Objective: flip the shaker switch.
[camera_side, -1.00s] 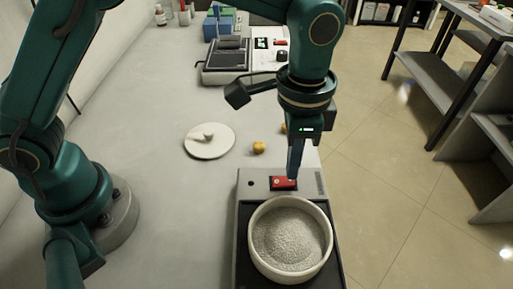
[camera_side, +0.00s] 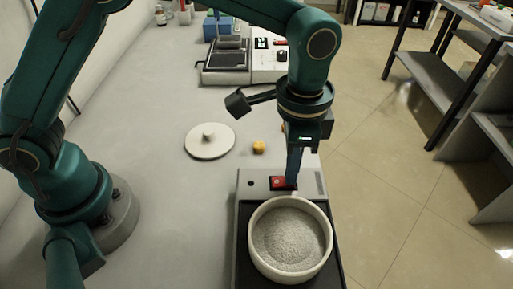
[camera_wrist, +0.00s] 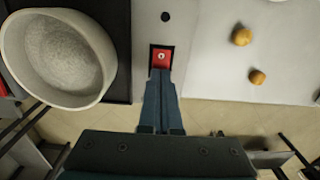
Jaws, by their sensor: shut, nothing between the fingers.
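The shaker (camera_side: 310,183) is a grey box with a dark platform, near the front of the bench. Its red rocker switch (camera_side: 277,182) sits on the panel behind the platform, and also shows in the wrist view (camera_wrist: 161,57). My gripper (camera_side: 291,182) is shut and empty, pointing down at the right part of the switch. In the wrist view its fingertips (camera_wrist: 160,72) overlap one end of the red switch. I cannot tell whether they press on it. A white bowl of grey granules (camera_side: 253,243) stands on the platform, and shows in the wrist view (camera_wrist: 103,80).
A round white lid with a knob (camera_side: 195,146) lies on the bench left of the shaker. Small yellow-orange balls (camera_side: 259,147) lie behind it. Another instrument (camera_side: 226,73) stands farther back. The bench's right edge drops to the floor.

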